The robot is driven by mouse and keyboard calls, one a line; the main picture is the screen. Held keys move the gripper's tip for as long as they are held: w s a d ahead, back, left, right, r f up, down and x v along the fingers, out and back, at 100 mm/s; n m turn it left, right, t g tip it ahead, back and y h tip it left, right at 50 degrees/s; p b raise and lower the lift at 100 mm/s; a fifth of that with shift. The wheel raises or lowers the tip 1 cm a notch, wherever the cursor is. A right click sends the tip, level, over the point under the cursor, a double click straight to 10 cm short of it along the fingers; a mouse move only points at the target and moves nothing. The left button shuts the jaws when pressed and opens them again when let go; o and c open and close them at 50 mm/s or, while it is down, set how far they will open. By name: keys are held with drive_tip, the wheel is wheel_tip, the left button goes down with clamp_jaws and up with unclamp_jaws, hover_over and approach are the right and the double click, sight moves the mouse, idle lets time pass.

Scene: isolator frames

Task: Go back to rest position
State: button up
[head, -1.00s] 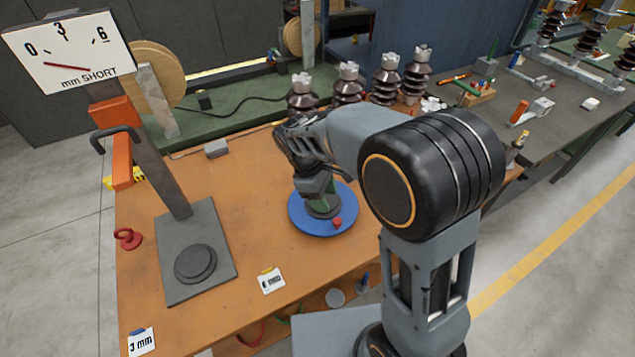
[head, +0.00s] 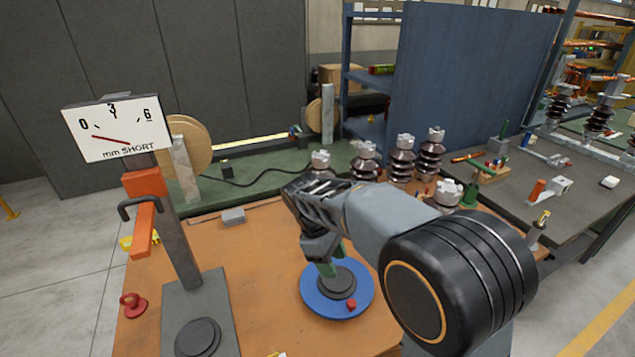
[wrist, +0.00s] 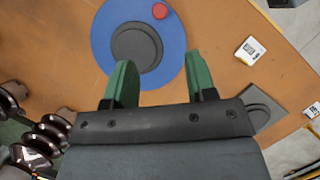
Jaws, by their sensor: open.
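My gripper (head: 328,266) is raised a little above a blue round disc (head: 309,298) with a dark grey round block at its centre. In the wrist view the two green fingers of my gripper (wrist: 160,85) are spread apart with nothing between them. The grey block (wrist: 136,46) and the blue disc (wrist: 103,32) lie beyond the fingertips. A small red knob (wrist: 160,11) sits near the disc's rim. My arm reaches from the lower right over the orange bench.
A gauge stand (head: 172,225) with a "mm SHORT" dial (head: 117,128) stands at the left. Several brown insulators (head: 402,160) stand behind my arm. A grey bench (head: 510,190) is at the right. The orange bench top (head: 262,255) is clear between the stand and disc.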

drive_tip(key=s+d+r+m+t+y, duration=0.3)
drive_tip(key=s+d+m+t, duration=0.3)
drive_tip(key=s+d+m, duration=0.4)
drive_tip(key=shift+s+m+y, duration=0.4)
drive_tip(key=shift+s+m, duration=0.1)
drive_tip(key=shift+m, duration=0.6)
drive_tip(key=shift+r, duration=0.1)
